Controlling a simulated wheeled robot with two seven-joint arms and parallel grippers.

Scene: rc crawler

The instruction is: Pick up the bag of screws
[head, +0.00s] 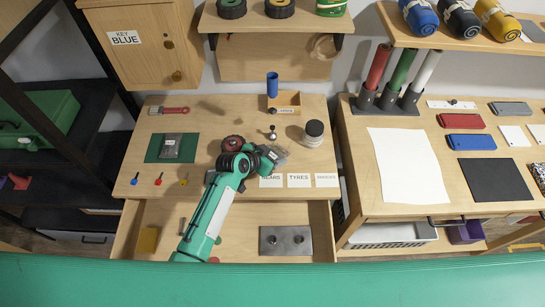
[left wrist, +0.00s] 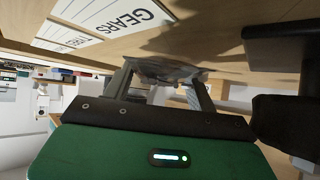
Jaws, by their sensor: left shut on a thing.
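A clear, greyish plastic bag, which looks like the bag of screws (head: 280,157), is at the end of my left arm, near the GEARS label on the middle table. My left gripper (head: 271,153) is shut on it. In the left wrist view the crumpled bag (left wrist: 165,70) sits between the two fingers of the left gripper (left wrist: 162,88), close to the wooden tabletop. I cannot tell whether it still touches the table. Its contents are not clear. My right gripper is not in view.
A green mat (head: 154,155) holds a dark grey pack (head: 171,147). A dark red wheel (head: 233,143) is beside my arm. A jar (head: 314,133) and a small wooden box with a blue cylinder (head: 272,85) stand behind. An open drawer (head: 160,215) is below; the tabletop's front left holds small screwdrivers (head: 158,180).

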